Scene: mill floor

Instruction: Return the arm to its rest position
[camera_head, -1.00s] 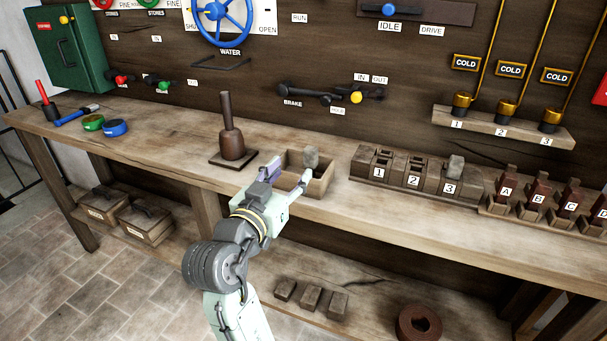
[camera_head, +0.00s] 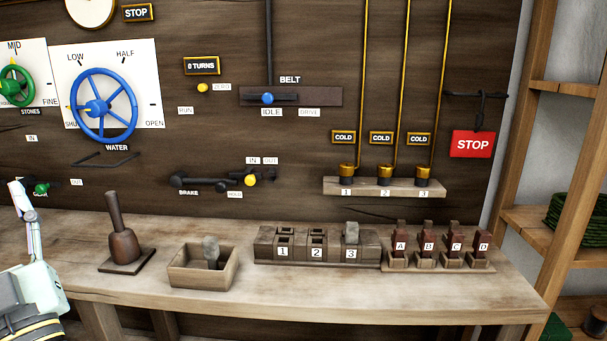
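My gripper (camera_head: 26,225) is at the left edge of the head view, in front of the bench and left of the mallet. One finger shows, pointing up; the other finger is not clearly visible, so I cannot tell how far apart the two are. No object shows in it. My arm below it is cut off by the lower left corner of the picture.
The bench (camera_head: 350,292) carries a mallet (camera_head: 123,246) on a plate, a small wooden box (camera_head: 187,278) with a grey-headed piece, numbered blocks (camera_head: 265,247) and lettered blocks (camera_head: 399,263). Above hang a blue wheel (camera_head: 127,104) and levers. Shelves (camera_head: 540,225) stand at right.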

